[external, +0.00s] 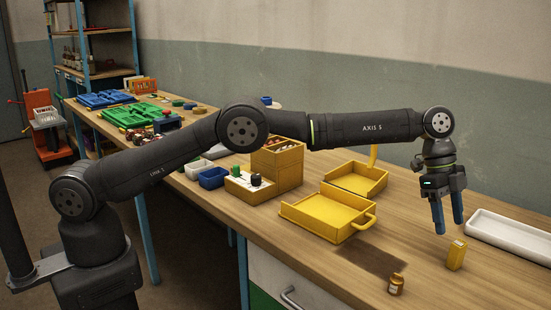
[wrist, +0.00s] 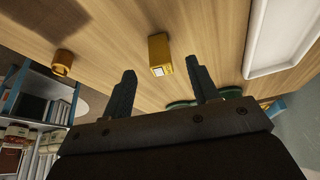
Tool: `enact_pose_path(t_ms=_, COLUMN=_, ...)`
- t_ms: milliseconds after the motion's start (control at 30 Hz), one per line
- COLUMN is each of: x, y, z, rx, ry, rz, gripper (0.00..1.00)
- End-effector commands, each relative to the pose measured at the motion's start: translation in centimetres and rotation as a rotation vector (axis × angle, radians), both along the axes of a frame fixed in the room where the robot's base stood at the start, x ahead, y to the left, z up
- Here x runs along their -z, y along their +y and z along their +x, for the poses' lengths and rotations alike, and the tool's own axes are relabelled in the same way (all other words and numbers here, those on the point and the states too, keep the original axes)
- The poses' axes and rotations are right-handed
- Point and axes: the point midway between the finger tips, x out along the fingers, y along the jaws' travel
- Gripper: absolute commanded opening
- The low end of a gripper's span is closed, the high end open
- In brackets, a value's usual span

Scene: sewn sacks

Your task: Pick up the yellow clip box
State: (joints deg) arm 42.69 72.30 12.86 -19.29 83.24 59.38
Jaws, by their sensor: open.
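The yellow clip box (external: 456,254) is a small upright box on the wooden table near the right front. In the wrist view it (wrist: 159,54) stands between and beyond my two fingertips. My gripper (external: 449,227) points down with its two blue fingers spread and empty. In the external view the fingertips are just above and slightly left of the box. The wrist view also shows the fingers (wrist: 161,66) apart, with no visible contact with the box.
A small amber jar (external: 396,285) stands left of the box; it also shows in the wrist view (wrist: 62,63). A long white tray (external: 510,237) lies to the right. Yellow open trays (external: 323,217) and a yellow organizer (external: 277,170) are to the left. Bare table surrounds the box.

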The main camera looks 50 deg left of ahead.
Motion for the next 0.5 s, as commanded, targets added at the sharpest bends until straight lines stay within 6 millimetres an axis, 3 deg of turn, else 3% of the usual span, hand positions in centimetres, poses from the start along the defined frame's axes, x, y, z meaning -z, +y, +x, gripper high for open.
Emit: enact_pose_path(t_ms=500, x=4.6, y=-2.0, z=-0.7, rx=0.0, ry=0.002, rz=0.001, gripper=0.55)
